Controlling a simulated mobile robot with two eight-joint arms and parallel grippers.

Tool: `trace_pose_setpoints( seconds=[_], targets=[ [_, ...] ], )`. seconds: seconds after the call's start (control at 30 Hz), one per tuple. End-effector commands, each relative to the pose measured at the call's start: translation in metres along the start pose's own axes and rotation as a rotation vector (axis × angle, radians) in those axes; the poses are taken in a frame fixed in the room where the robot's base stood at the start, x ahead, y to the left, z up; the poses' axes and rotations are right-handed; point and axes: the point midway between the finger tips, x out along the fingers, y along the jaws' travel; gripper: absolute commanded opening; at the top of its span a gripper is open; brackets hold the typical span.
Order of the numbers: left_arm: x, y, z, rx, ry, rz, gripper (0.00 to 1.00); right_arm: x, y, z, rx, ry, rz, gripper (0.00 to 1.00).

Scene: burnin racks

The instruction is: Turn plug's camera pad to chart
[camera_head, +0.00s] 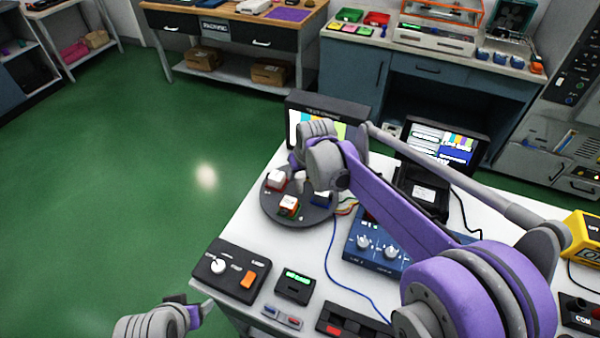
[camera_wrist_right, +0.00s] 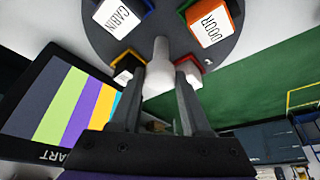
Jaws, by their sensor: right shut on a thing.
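A dark round turntable (camera_head: 265,205) carries small labelled cubes on coloured pads. In the right wrist view the turntable (camera_wrist_right: 165,15) shows a CABIN cube (camera_wrist_right: 122,16) on a blue pad and a DOOR cube (camera_wrist_right: 208,22) on an orange and green pad. Two more pads, yellow (camera_wrist_right: 124,62) and red (camera_wrist_right: 188,62), are partly behind my fingers; I cannot read a PLUG label. My right gripper (camera_wrist_right: 160,95) is shut on the white centre knob (camera_wrist_right: 160,62). The colour-bar chart (camera_head: 293,125) stands behind the turntable. My left gripper (camera_head: 200,308) is away at bottom left, its jaws unclear.
A control box (camera_head: 230,270) with a white knob and orange switch sits at the table's front left corner. A blue two-knob box (camera_head: 370,250), cables and a monitor (camera_head: 440,148) are right of the turntable. Green floor lies open to the left.

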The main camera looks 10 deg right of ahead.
Motion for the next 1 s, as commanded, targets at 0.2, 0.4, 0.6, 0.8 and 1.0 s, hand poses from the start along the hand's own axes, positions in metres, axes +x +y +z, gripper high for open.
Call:
trace_pose_setpoints(
  seconds=[0.2, 0.4, 0.6, 0.8, 1.0],
  targets=[
    [0.0000, 0.0000, 0.0000, 0.000, 0.000, 0.000, 0.71, -0.0002, 0.0000, 0.0000, 0.000, 0.000, 0.000, 0.00],
    [0.0000, 0.0000, 0.0000, 0.000, 0.000, 0.000, 0.71, -0.0002, 0.0000, 0.0000, 0.000, 0.000, 0.000, 0.00],
    [0.0000, 0.0000, 0.0000, 0.000, 0.000, 0.000, 0.71, -0.0002, 0.0000, -0.0001, 0.000, 0.000, 0.000, 0.00],
    [0.0000, 0.0000, 0.0000, 0.000, 0.000, 0.000, 0.71, -0.0002, 0.0000, -0.0001, 0.000, 0.000, 0.000, 0.00],
    [0.0000, 0.0000, -0.0001, 0.000, 0.000, 0.000, 0.71, -0.0003, 0.0000, -0.0001, 0.000, 0.000, 0.000, 0.00]
  ],
)
